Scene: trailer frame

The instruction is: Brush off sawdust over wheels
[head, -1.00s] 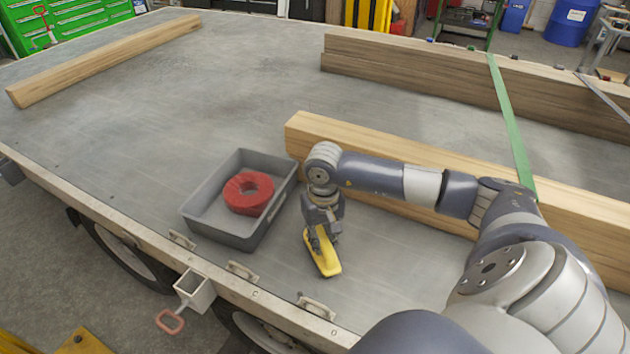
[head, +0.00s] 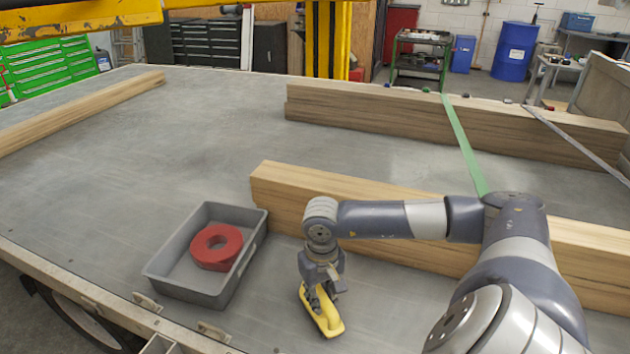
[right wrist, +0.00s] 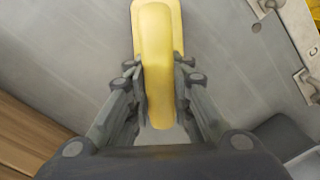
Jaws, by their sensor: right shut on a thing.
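A yellow hand brush (head: 327,322) is low over or on the grey trailer bed (head: 180,120), near its front edge and right of the tray. My right gripper (head: 316,300) points down and is shut on the brush. In the right wrist view, the fingers (right wrist: 158,82) sit on both sides of the yellow handle (right wrist: 155,40). The bristles are hidden. One trailer wheel (head: 75,325) shows partly below the bed edge at lower left. I cannot make out sawdust. My left gripper is out of view.
A grey tray (head: 165,262) with a red ring (head: 217,246) stands left of the brush. Timber beams lie behind my right arm (head: 285,187), at the back right (head: 380,112) and far left (head: 85,108). A green strap (head: 463,145) crosses the beams. The middle bed is clear.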

